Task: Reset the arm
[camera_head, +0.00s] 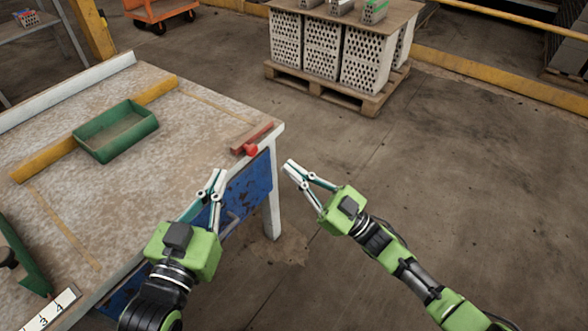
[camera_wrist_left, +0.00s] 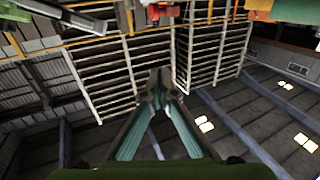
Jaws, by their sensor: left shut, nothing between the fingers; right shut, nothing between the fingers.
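My left gripper (camera_head: 219,184) is shut and empty in the head view, in front of the blue side of the workbench and near its front right corner. Its shut fingers also show in the left wrist view (camera_wrist_left: 158,80), pointing at the hall's roof and windows with nothing between them. My right gripper (camera_head: 290,169) is shut and empty, to the right of the bench corner over open floor. Both arms are bent forward and the two grippers are apart.
The workbench (camera_head: 150,90) carries a green tray (camera_head: 117,130) and a red-handled tool (camera_head: 251,138) at its right corner. A pallet (camera_head: 345,94) with stacked hollow bricks (camera_head: 322,48) stands at the back. A yellow rail (camera_head: 500,80) runs behind. The floor at right is clear.

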